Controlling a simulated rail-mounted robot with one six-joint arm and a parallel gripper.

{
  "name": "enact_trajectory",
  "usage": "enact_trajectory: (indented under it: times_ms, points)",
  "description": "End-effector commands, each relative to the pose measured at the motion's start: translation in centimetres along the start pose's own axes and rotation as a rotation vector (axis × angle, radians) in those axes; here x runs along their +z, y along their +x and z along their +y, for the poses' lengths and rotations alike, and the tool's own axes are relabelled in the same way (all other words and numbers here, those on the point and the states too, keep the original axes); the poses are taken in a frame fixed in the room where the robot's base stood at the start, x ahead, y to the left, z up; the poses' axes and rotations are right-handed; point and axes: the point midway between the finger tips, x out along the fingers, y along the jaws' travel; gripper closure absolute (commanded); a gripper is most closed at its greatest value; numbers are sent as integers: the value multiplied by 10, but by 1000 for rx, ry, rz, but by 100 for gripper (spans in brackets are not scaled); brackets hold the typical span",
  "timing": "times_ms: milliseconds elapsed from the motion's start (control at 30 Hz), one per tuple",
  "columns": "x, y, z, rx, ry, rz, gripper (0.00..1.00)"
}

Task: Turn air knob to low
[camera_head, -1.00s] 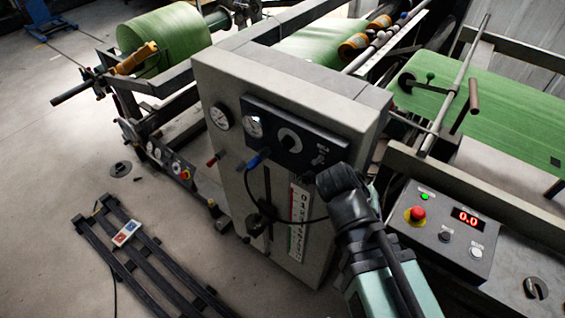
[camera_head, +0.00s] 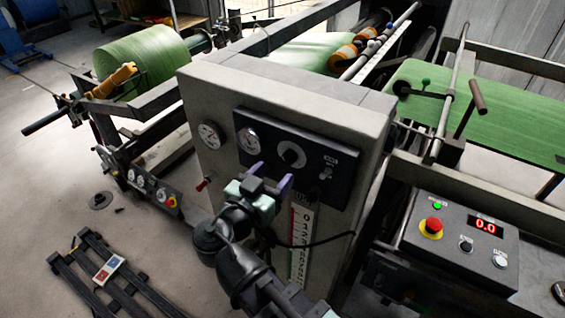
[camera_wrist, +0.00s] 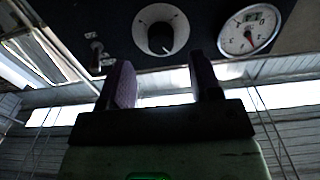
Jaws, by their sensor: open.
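The air knob (camera_head: 291,154), a black knob on a pale round dial, sits on the dark panel (camera_head: 330,160) of the grey cabinet. In the wrist view the knob (camera_wrist: 160,30) is at the top centre, with a pale pointer line toward its lower right. My gripper (camera_head: 271,177) is open and empty, just below and in front of the panel. In the wrist view my gripper's (camera_wrist: 160,65) two purple-tinted fingers stand apart, with the knob beyond the gap and no contact visible. The low mark is too small to read.
A gauge (camera_head: 248,140) sits left of the knob, and a toggle switch (camera_head: 326,172) right of it. Another gauge (camera_head: 209,134) is at the cabinet's left. A control box (camera_head: 462,240) with a red button stands at right. A cable hangs near my arm.

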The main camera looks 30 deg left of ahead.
Motion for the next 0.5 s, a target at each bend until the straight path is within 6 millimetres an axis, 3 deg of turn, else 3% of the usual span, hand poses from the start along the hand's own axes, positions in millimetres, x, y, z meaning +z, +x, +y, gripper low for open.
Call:
enact_trajectory:
  times_ms: [100,200,500]
  points:
    - [0,26,0,4,0,0,42]
    - [0,40,0,2,-1,-1,42]
    - [0,47,0,0,-1,-1,42]
